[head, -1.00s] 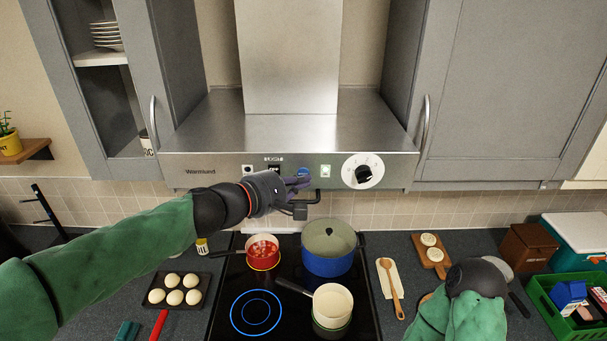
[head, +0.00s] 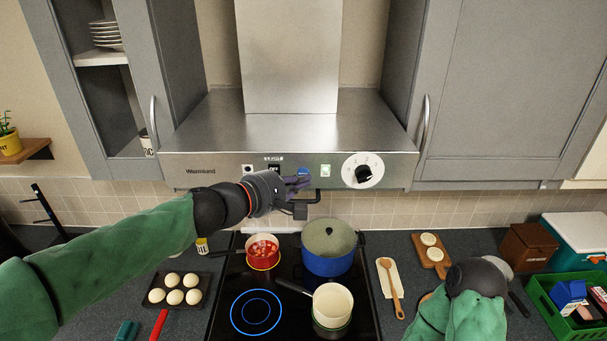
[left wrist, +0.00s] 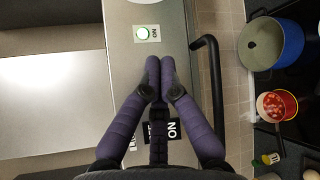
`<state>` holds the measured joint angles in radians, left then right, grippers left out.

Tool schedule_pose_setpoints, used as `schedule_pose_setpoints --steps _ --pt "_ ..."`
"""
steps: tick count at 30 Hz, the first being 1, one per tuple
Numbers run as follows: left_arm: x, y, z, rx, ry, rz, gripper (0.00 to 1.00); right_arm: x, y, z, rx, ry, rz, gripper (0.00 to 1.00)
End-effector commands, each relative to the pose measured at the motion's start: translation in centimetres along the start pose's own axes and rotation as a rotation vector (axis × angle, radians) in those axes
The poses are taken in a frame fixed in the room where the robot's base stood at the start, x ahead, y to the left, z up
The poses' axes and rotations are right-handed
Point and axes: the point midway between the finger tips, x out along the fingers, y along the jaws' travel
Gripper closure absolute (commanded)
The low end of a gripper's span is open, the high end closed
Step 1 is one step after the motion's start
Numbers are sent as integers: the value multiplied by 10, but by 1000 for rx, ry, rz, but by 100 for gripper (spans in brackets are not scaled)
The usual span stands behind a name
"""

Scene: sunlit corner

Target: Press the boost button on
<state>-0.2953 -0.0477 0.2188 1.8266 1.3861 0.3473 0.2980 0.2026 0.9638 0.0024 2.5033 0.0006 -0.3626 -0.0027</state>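The steel hood's control panel (head: 225,172) spans the upper middle of the head view. It has a blue button (head: 303,171), a green-lit button (head: 326,171), a black rocker switch (head: 274,167) and a white square with a dark centre (head: 248,170). I cannot read which is labelled boost. My left gripper (head: 300,184) is shut and empty, its fingertips just below the blue button; contact cannot be told.
A white dial (head: 363,171) sits right of the buttons. A black rail (head: 316,197) runs under the panel. Below, a red pan (head: 263,253), a blue pot (head: 328,262) and a cream pan (head: 333,302) stand on the hob. Cupboards flank the hood.

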Motion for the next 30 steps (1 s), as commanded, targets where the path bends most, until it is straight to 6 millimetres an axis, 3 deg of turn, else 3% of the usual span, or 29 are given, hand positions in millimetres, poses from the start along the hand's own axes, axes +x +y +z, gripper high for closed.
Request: schedule_pose_setpoints --steps 30 --pt "6 5 -4 0 0 0 100 1 0 0 0 0 0 41"
